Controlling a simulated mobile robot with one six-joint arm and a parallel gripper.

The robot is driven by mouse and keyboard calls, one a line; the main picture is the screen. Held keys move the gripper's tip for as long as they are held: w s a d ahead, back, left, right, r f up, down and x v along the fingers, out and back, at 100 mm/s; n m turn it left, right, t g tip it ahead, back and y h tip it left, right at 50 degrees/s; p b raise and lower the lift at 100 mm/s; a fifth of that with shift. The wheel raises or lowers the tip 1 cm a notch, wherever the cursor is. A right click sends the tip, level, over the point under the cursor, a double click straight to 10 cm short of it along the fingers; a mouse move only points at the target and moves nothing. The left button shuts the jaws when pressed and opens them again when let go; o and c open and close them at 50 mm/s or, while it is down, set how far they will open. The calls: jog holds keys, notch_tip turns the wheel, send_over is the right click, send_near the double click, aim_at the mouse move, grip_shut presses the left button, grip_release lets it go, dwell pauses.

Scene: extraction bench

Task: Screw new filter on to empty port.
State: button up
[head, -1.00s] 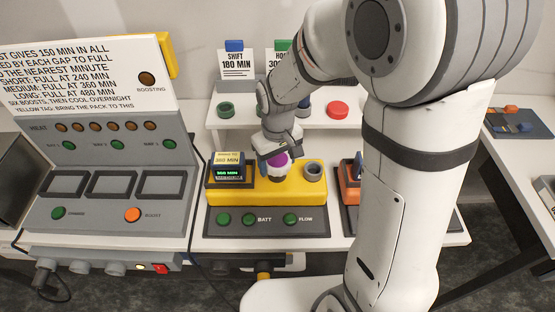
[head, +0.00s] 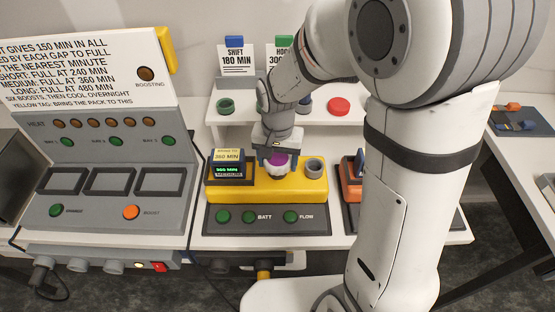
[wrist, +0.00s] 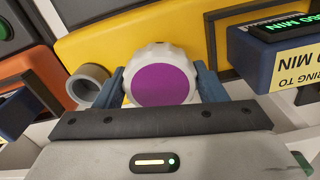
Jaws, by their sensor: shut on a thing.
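The filter is a white ribbed cap with a purple top (head: 277,161), at the middle of the yellow unit (head: 235,194). It also shows in the wrist view (wrist: 162,82), with one blue finger on each side. My gripper (head: 276,156) is above the yellow unit and shut on this filter. The filter looks upright at the yellow unit, but its underside is hidden and I cannot tell how far it is seated. A grey ring-shaped port (head: 314,166) stands open to its right, apart from the filter; it also shows in the wrist view (wrist: 88,84).
A dark blue battery pack (head: 228,166) with a yellow label and green display stands left of the filter. An orange unit (head: 352,180) is at the right. Behind is a white shelf (head: 250,115) with coloured caps. The grey charger panel (head: 105,185) is at the left.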

jog(key=shift+m, duration=0.5)
jog(key=o, duration=1.3)
jog(key=shift+c, duration=0.2)
jog(key=shift+r, duration=0.1)
notch_tip(320, 180, up, 8)
jog(key=shift+f, duration=0.15)
jog(key=s+d+r+n+t, duration=0.3)
jog(key=s+d+r, duration=0.1)
jog(key=s+d, duration=0.8)
jog(key=shift+s+d+r+n, duration=0.2)
jog(key=shift+s+d+n, duration=0.1)
jog(key=shift+d, duration=0.05)
